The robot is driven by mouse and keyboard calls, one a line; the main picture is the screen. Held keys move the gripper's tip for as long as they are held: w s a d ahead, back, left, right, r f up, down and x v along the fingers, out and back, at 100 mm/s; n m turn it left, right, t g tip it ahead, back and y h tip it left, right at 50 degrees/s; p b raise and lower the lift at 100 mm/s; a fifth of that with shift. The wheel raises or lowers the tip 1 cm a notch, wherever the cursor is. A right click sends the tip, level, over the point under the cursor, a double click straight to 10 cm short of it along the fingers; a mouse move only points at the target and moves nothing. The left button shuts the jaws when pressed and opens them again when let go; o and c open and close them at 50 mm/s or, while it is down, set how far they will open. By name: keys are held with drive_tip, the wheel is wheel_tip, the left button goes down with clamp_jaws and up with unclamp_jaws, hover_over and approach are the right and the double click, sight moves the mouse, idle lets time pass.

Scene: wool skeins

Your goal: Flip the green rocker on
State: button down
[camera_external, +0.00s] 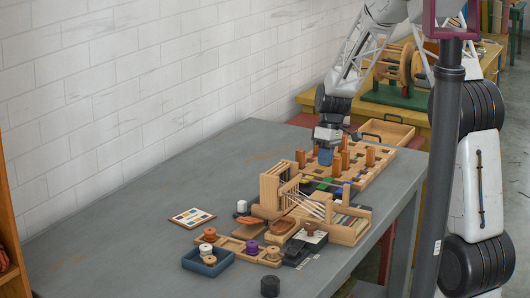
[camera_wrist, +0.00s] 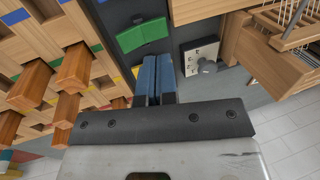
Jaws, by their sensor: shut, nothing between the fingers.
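The green rocker (camera_wrist: 143,34) sits on a dark strip (camera_wrist: 122,12) in the wrist view. Its face shows a crease between two halves; I cannot tell which way it is tipped. My gripper (camera_wrist: 153,62) has blue fingers, closed together with nothing between them. The fingertips appear just below the rocker in the wrist picture; I cannot tell whether they touch it.
A wooden board with upright pegs (camera_wrist: 32,88) lies close on the left in the wrist view. A blue tray (camera_external: 207,264) and skeins stand nearer the front.

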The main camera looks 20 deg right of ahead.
wheel_tip(320, 180, up, 8)
drive_tip(key=shift+r, duration=0.25)
drive_tip(key=shift+s+r, duration=0.1)
idle(0.4)
drive_tip(key=s+d+r+m+t+h, duration=0.1)
drive_tip(key=s+d+r+m, duration=0.15)
drive_tip(key=s+r, duration=0.6)
drive_tip(key=s+d+r+m+t, duration=0.2)
drive_tip(key=s+d+r, duration=0.25)
drive_tip(key=s, duration=0.75)
drive_tip(key=s+d+r+m+t, duration=0.1)
drive_tip(key=s+d+m, duration=0.1)
drive_tip(key=s, duration=0.9)
drive_tip(key=s+d+r+m+h, duration=0.1)
drive_tip(key=s+d+m, duration=0.1)
drive_tip(key=s, duration=0.9)
drive_tip(key=shift+m+t, duration=0.35)
drive_tip(key=shift+t, duration=0.05)
drive_tip(key=shift+w+r, duration=0.15)
drive_tip(key=shift+w, duration=0.05)
